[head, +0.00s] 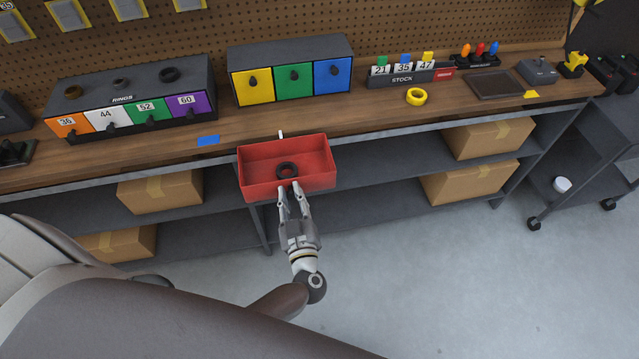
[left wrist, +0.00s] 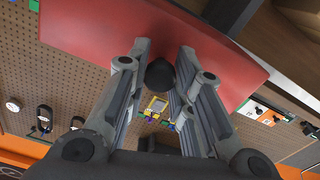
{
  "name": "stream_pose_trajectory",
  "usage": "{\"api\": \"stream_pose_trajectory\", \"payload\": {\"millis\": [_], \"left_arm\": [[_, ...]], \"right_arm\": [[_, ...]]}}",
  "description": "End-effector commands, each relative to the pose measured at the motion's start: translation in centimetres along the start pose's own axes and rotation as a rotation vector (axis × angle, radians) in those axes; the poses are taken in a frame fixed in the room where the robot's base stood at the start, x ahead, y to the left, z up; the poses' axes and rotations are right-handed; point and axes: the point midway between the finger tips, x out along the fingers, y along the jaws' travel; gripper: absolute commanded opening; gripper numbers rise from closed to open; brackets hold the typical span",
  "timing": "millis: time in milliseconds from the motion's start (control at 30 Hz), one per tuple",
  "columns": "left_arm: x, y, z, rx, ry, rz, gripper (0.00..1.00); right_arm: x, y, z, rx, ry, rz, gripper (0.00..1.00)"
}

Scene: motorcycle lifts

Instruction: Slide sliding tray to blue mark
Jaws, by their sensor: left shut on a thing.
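The red sliding tray (head: 254,187) sits at the front edge of the workbench, with a black ring (head: 287,170) inside it. A small white pointer (head: 281,134) stands at the tray's back edge. The blue mark (head: 208,140) lies on the bench top, left of the tray and apart from it. My left gripper (head: 288,189) is at the tray's front, shut on its dark knob. In the left wrist view the knob (left wrist: 160,74) shows between the fingers, against the red tray front (left wrist: 95,25). My right gripper does not show.
A ring drawer cabinet (head: 125,80) stands behind the blue mark. A yellow, green and blue drawer unit (head: 290,55) stands behind the tray. A yellow ring (head: 416,96) and a yellow mark (head: 531,94) lie farther right. The bench front between tray and blue mark is clear.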

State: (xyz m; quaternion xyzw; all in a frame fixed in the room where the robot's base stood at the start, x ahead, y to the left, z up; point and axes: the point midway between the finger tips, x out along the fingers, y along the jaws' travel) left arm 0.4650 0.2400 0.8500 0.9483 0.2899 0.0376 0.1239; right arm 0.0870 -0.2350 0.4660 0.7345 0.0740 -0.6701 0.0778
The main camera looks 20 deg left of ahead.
Motion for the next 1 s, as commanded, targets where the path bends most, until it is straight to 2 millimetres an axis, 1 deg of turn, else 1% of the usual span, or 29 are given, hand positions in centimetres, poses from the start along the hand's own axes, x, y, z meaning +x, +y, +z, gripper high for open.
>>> {"api": "stream_pose_trajectory", "payload": {"millis": [33,100,300,500,600,700,833,1000], "left_arm": [[-0.2,-1.6,-0.8,0.008,-0.005,-0.006,0.0],[-0.2,-3.5,-1.2,0.007,-0.004,-0.006,0.0],[-0.2,-8.8,-2.5,0.006,-0.004,-0.005,0.0],[-0.2,-13.4,-3.6,0.004,-0.004,-0.004,0.0],[-0.2,-15.2,-4.0,0.004,-0.003,-0.004,0.0],[-0.2,-16.6,-4.3,0.003,-0.004,-0.003,0.0],[-0.2,-17.9,-4.6,0.001,-0.004,-0.003,0.0],[-0.2,-18.6,-4.8,-0.001,-0.004,-0.001,0.0]], "right_arm": [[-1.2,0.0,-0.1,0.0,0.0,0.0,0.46],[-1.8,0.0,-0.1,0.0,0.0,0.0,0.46],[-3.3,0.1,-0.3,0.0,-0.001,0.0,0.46],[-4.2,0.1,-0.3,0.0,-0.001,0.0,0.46],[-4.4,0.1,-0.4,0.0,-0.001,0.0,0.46],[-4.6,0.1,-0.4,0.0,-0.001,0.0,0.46],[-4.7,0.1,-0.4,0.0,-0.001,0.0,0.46],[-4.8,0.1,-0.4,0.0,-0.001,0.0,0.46]]}}
